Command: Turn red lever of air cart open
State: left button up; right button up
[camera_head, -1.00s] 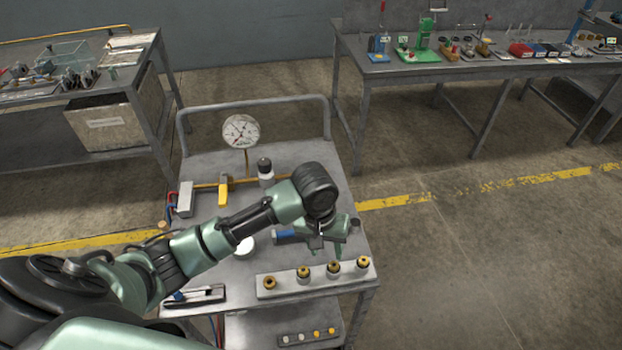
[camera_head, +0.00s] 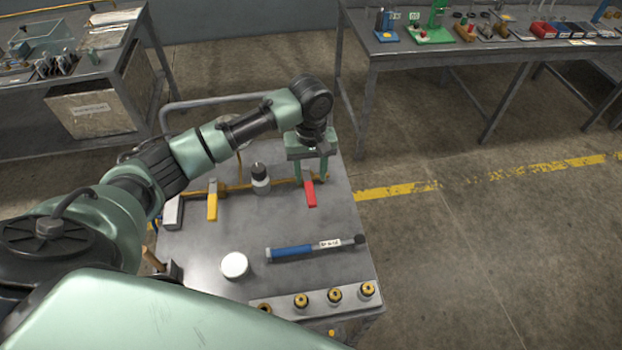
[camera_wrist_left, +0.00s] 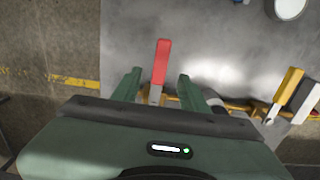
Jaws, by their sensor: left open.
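The red lever (camera_head: 310,194) sits at the right part of the brass pipe on the cart top (camera_head: 200,262). It points toward the cart's near side, and it also shows in the left wrist view (camera_wrist_left: 161,62). My left gripper (camera_head: 311,180) is open above the lever's pivot end. In the left wrist view the two green fingers (camera_wrist_left: 156,85) stand on either side of the lever, with gaps, and do not visibly touch it. The lever's pivot is partly hidden by the gripper. My right gripper is in neither view.
A yellow lever (camera_head: 212,203) and a black-and-white bottle-shaped part (camera_head: 260,178) stand left of the red lever. A blue-handled tool (camera_head: 292,252), a white round lid (camera_head: 235,266) and a block with brass fittings (camera_head: 318,301) lie nearer. My arm hides the gauge.

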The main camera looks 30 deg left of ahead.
aim_at(310, 193)
pick_arm(q)
jog(key=f, duration=0.2)
jog(key=s+f, duration=0.1)
jog(key=f, duration=0.1)
jog(key=shift+d+p, duration=0.15)
jog(key=shift+p, duration=0.2)
jog(key=shift+w+f, duration=0.2)
jog(key=shift+f, duration=1.15)
grip_shut()
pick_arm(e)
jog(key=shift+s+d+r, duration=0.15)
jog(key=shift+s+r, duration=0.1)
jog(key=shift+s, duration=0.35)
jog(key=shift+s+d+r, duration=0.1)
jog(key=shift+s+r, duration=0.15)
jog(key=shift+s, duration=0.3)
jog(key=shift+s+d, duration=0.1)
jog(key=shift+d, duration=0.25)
